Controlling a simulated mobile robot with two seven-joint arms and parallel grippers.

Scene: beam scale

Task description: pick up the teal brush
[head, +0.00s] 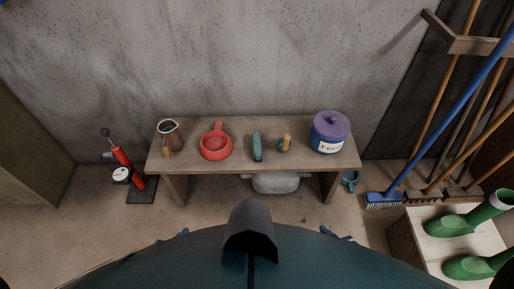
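A slim teal object, which looks like the teal brush (257,147), lies on the wooden bench against the wall. It lies roughly front to back near the middle of the bench top, between a red pan-like dish and a small tan and green item. Nothing covers it. Neither gripper can be made out; only small blue parts show past the front edge of my dark teal body, at left and right, and they are too small to identify. Nothing touches the brush.
Floor before the bench is clear.

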